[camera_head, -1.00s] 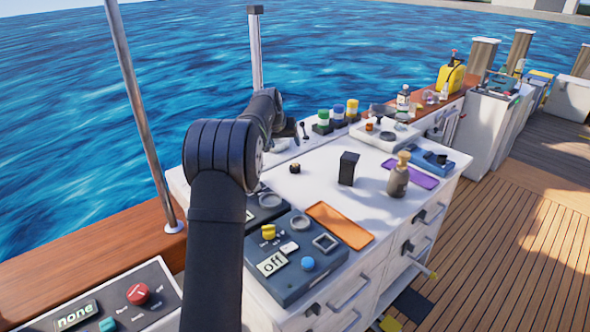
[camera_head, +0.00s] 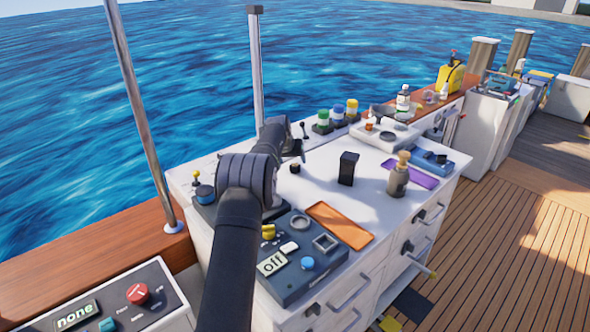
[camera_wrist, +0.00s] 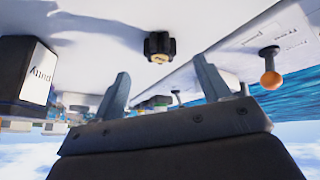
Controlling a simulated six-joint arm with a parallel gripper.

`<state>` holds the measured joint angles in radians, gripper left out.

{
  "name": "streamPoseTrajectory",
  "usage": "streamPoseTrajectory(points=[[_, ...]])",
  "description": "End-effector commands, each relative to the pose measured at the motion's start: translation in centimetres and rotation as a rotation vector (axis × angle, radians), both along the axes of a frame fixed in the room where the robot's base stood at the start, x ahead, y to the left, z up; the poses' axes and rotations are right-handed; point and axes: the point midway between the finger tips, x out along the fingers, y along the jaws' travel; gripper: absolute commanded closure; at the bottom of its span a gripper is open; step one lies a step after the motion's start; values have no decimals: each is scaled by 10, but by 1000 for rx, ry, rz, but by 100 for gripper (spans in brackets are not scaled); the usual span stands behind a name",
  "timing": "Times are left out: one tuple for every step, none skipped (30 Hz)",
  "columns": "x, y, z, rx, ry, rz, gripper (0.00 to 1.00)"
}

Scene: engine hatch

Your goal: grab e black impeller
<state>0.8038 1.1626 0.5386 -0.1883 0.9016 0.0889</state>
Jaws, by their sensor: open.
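The black impeller (camera_head: 295,168) is a small dark lobed piece on the white counter, just right of my arm's end. In the wrist view, where the counter appears at the top, the impeller (camera_wrist: 160,46) shows a tan centre. It lies beyond and between my fingertips, with a gap to both. My gripper (camera_wrist: 164,84) is open and empty, its two grey fingers spread. In the head view my gripper (camera_head: 298,146) is partly hidden by my arm and sits close behind the impeller.
A black box (camera_head: 348,168) stands right of the impeller; it also shows in the wrist view (camera_wrist: 36,75). An orange-knobbed lever (camera_wrist: 270,77) is at the wrist view's right.

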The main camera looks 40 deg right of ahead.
Motion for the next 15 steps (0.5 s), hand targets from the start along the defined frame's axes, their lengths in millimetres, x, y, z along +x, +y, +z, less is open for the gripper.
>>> streamPoseTrajectory(points=[[1, -3, -6, 1, 1, 0, 31], [3, -4, -9, 1, 1, 0, 31], [4, -7, -13, 1, 1, 0, 31], [6, -9, -16, 1, 1, 0, 31], [7, -11, -19, 1, 1, 0, 31], [8, -13, -22, 2, 1, -1, 31], [9, -15, -25, 2, 1, -1, 31], [10, -16, -28, 2, 1, -1, 31], [11, -18, -31, 1, 0, -1, 31], [11, -20, -33, 1, 0, -1, 31], [12, -21, -34, 1, 0, -2, 31], [13, -22, -36, 1, 0, -2, 31], [13, -22, -37, 1, 0, -2, 31], [13, -23, -38, 1, 0, -2, 31], [13, -23, -38, 1, -1, -2, 31]])
